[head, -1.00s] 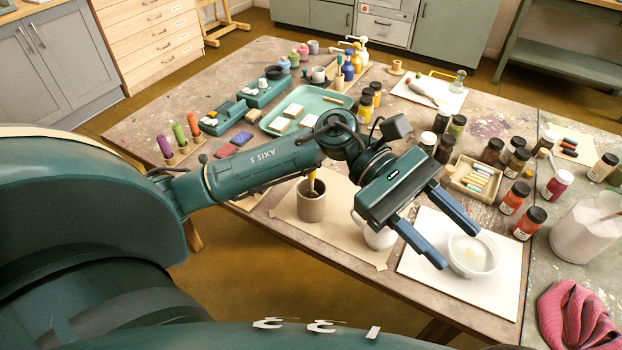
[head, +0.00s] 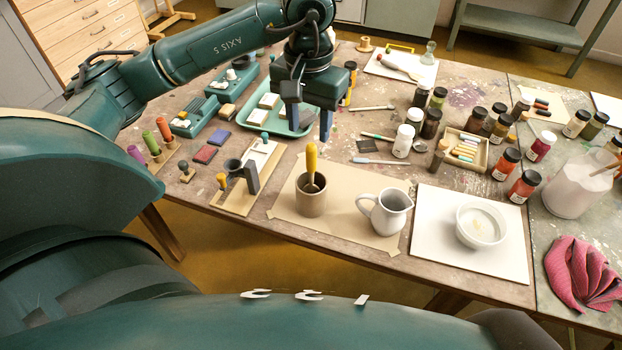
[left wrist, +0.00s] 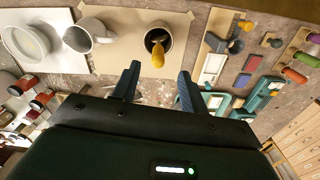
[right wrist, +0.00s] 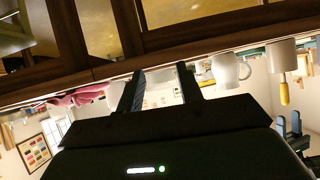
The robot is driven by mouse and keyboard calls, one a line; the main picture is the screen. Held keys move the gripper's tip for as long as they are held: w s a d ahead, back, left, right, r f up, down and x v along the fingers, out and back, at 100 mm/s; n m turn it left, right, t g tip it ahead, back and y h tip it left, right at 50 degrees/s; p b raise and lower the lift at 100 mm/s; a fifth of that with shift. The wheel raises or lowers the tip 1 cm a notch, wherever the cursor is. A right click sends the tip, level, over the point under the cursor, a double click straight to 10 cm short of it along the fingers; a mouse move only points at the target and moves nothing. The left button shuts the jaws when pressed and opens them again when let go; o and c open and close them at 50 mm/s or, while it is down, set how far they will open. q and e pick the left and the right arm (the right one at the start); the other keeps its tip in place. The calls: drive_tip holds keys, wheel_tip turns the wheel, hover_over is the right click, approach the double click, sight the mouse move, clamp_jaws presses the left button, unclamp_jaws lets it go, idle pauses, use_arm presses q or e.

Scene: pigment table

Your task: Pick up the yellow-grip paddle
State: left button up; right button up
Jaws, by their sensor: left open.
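The yellow-grip paddle (head: 311,161) stands grip up in a brown-grey cup (head: 310,200) on the tan paper. Its lower end is hidden inside the cup. It also shows in the left wrist view, where the yellow grip (left wrist: 158,58) points toward my left gripper (left wrist: 157,82). My left gripper (head: 310,130) is open and empty, fingers pointing down, above and behind the cup. In the right wrist view my right gripper (right wrist: 160,80) is open and empty, low by the table edge, apart from the cup and the yellow grip (right wrist: 284,93).
A white pitcher (head: 388,212) stands right of the cup on the tan paper (head: 345,222). A white bowl (head: 481,225) sits on a white board farther right. Left of the cup is a wooden board (head: 235,200) with small tools. Several jars stand behind at right.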

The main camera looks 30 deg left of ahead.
sight(312, 156)
use_arm(q)
wheel_tip(312, 156, down, 4)
drive_tip(key=shift+r, duration=0.25)
drive_tip(key=shift+w+f+p, duration=0.15)
drive_tip(key=shift+f+p, duration=0.2)
drive_tip(key=shift+f, duration=1)
drive_tip(key=shift+w+f+p, duration=0.15)
drive_tip(key=shift+f+p, duration=0.2)
drive_tip(key=shift+f, duration=1)
drive_tip(key=shift+c, duration=0.3)
clamp_jaws()
